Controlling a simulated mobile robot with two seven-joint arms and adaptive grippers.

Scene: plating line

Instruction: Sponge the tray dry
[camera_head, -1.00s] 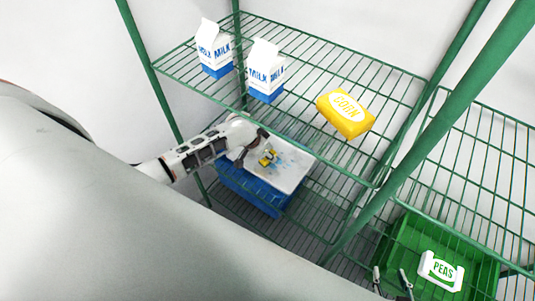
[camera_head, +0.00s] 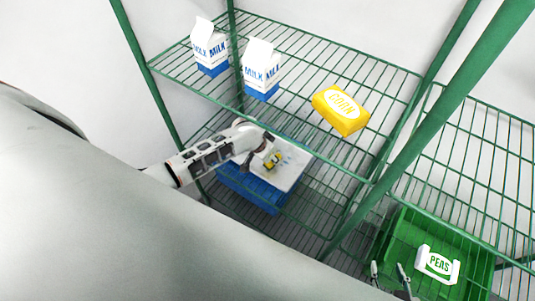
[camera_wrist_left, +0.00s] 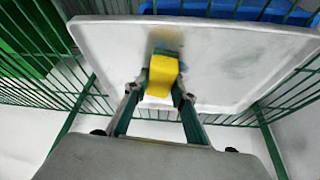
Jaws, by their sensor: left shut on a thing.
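The white tray (camera_head: 293,175) lies on a blue crate on the lower shelf, with some bluish wet marks on its surface. It fills much of the left wrist view (camera_wrist_left: 235,70), where a brownish smudge or shadow shows by the sponge. My left gripper (camera_head: 268,157) is shut on a yellow sponge (camera_wrist_left: 162,75) with a green layer. The sponge is at the tray's surface; whether it presses on it is hard to tell. My right gripper (camera_head: 389,271) is at the bottom edge, its two fingers apart and empty, beside the green bin.
The blue crate (camera_head: 248,189) is under the tray. Two milk cartons (camera_head: 210,50) and a yellow corn pack (camera_head: 341,110) stand on the wire shelf above. A green bin (camera_head: 395,240) holds a peas pack (camera_head: 437,264). Green posts (camera_head: 400,130) frame the shelves.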

